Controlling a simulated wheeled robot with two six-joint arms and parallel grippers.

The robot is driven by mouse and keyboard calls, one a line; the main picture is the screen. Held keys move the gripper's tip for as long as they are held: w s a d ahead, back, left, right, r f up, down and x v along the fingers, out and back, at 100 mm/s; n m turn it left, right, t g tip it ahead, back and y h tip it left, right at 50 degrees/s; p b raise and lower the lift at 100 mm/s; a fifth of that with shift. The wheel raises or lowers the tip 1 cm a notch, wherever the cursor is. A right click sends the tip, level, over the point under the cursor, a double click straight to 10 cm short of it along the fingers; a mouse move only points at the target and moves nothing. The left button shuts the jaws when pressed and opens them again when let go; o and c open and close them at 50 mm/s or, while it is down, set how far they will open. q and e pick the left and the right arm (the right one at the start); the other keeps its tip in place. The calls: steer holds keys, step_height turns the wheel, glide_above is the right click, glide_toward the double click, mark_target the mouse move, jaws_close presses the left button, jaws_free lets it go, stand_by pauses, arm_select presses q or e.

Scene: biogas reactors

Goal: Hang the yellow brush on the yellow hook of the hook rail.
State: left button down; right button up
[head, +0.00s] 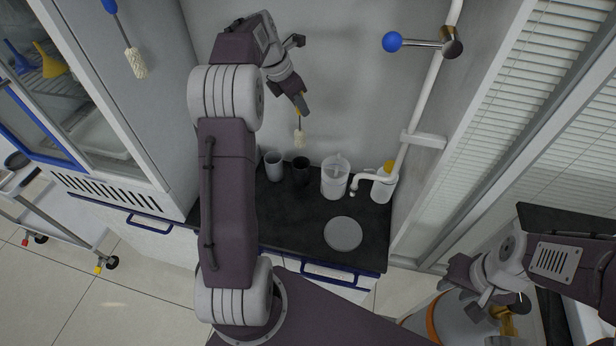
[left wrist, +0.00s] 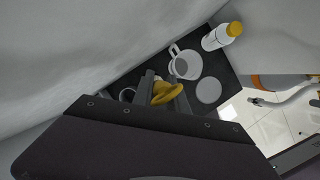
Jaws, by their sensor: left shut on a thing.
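The yellow brush shows in the head view as a pale bristle head (head: 299,139) hanging below my left gripper (head: 302,108), with a short bit of yellow handle above it. My left gripper is shut on it, high in front of the back wall and above the counter. In the left wrist view, a yellow part of the brush (left wrist: 166,92) shows between the fingers. The hook rail and its yellow hook are not visible in either view. My right gripper (head: 497,297) is low at the right; its finger opening is unclear.
A blue-handled brush (head: 125,42) hangs by the cabinet side. A grey cup (head: 273,166), dark cup (head: 300,171), clear jug (head: 335,177), yellow-capped bottle (head: 382,186) and round plate (head: 343,234) stand on the black counter. A white pipe with a blue-knobbed valve (head: 393,42) rises at the right.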

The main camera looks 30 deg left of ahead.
mark_target(300, 139)
arm_select(q)
steer(key=shift+s+a, duration=0.15)
steer(key=shift+f, duration=0.2)
step_height(300, 139, down, 13)
steer(key=shift+r, duration=0.2)
step_height(300, 139, down, 5)
steer(key=shift+r+p, duration=0.15)
steer(key=shift+p, duration=0.35)
steer(key=c, duration=1.3)
jaws_free()
